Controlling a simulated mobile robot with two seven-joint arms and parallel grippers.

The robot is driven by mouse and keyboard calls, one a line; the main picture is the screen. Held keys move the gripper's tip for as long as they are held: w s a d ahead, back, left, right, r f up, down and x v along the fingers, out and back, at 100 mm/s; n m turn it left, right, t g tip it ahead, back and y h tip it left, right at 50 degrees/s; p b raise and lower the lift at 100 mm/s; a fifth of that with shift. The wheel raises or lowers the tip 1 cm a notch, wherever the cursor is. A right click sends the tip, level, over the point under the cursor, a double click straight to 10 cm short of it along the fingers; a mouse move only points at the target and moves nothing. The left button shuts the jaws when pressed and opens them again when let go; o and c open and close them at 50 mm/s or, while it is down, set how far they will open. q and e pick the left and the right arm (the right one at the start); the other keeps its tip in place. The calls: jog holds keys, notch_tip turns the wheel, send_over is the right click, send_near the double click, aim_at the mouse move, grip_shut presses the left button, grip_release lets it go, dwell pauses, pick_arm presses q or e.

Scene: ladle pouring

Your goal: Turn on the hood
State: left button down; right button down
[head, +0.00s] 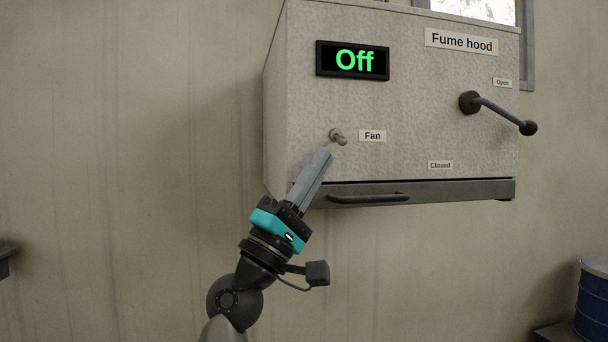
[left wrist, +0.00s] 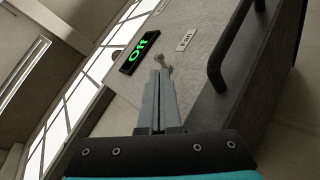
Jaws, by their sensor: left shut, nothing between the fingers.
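The fume hood (head: 400,100) is a grey wall-mounted box. Its display (head: 352,60) reads "Off" in green, and the same display shows in the left wrist view (left wrist: 140,53). The small fan switch (head: 338,136) sticks out beside the "Fan" label (head: 372,136); it also shows in the left wrist view (left wrist: 163,60). My left gripper (head: 325,156) is shut and empty, its fingertips just below the switch in the head view. In the left wrist view the fingertips (left wrist: 160,75) overlap the switch's lower part; I cannot tell whether they touch. My right gripper is not in view.
A lever (head: 500,112) with a dark knob sits on the hood's right, between "Open" and "Closed" labels. A dark handle bar (head: 368,198) runs along the lower edge. A blue barrel (head: 592,302) stands at lower right. The wall left of the hood is bare.

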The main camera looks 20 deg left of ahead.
aim_at(339, 138)
pick_arm(q)
jog(key=shift+w+d+r, duration=0.2)
jog(key=shift+w+r, duration=0.2)
jog(key=shift+r, duration=0.1)
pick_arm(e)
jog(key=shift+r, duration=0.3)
pick_arm(q)
jog(key=shift+s+d+r, duration=0.15)
jog(key=shift+s+r, duration=0.1)
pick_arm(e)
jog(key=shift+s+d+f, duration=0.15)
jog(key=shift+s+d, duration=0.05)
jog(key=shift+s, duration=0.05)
pick_arm(q)
jog(key=shift+s+d+r, duration=0.1)
jog(key=shift+s+r, duration=0.05)
jog(key=shift+r, duration=0.2)
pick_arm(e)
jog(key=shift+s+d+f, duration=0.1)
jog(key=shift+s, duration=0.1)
pick_arm(q)
jog(key=shift+s+d+r, duration=0.2)
jog(key=shift+s+r, duration=0.1)
jog(key=shift+r, duration=0.1)
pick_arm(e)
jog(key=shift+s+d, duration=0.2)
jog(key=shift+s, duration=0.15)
pick_arm(q)
jog(key=shift+w+f, duration=0.1)
